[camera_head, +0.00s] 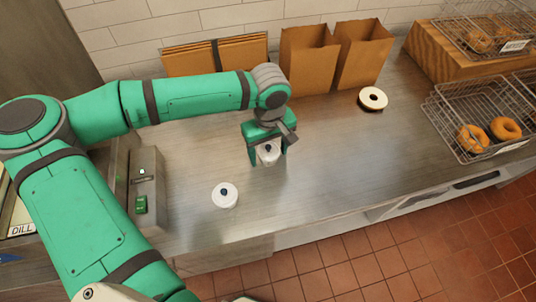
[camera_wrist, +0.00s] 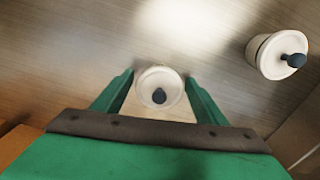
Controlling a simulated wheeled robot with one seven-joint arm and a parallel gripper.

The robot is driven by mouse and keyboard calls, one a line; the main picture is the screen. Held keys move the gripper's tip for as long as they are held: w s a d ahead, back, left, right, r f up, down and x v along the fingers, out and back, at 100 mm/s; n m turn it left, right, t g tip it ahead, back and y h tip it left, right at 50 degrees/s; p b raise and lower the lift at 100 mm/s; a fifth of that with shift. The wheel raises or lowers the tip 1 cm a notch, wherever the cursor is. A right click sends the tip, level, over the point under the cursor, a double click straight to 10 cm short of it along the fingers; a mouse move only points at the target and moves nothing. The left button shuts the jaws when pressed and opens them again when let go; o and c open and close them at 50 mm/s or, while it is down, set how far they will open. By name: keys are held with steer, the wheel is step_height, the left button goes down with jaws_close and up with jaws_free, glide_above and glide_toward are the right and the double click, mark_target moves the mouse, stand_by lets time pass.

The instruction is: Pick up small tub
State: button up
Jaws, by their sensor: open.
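A small white tub (camera_head: 268,157) with a dark knob on its lid stands on the metal counter. In the wrist view the same tub (camera_wrist: 158,79) sits between my fingers, with visible gaps on both sides. My gripper (camera_head: 269,158) is open and points down around it; it also shows in the wrist view (camera_wrist: 160,90). A second white tub (camera_head: 225,198) with a dark knob stands to the left and nearer the front edge. It shows at the upper right of the wrist view (camera_wrist: 270,55). My fingers partly hide the first tub in the head view.
Brown paper bags (camera_head: 308,58) stand at the back by the tiled wall. A round white-topped item (camera_head: 373,99) sits to the right. A wire basket (camera_head: 455,115) with bagels is further right. A metal box (camera_head: 147,190) with a green switch stands at left.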

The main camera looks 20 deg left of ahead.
mark_target(269, 147)
steer(key=shift+f, duration=0.15)
steer(key=c, duration=1)
steer(key=shift+o, duration=0.2)
steer(key=shift+r, duration=0.55)
step_height(269, 147, up, 2)
steer(key=shift+r, duration=0.15)
steer(key=s+a+r, duration=0.3)
steer(key=s+r, duration=0.6)
steer(key=s, duration=0.4)
steer(key=shift+s+r, duration=0.35)
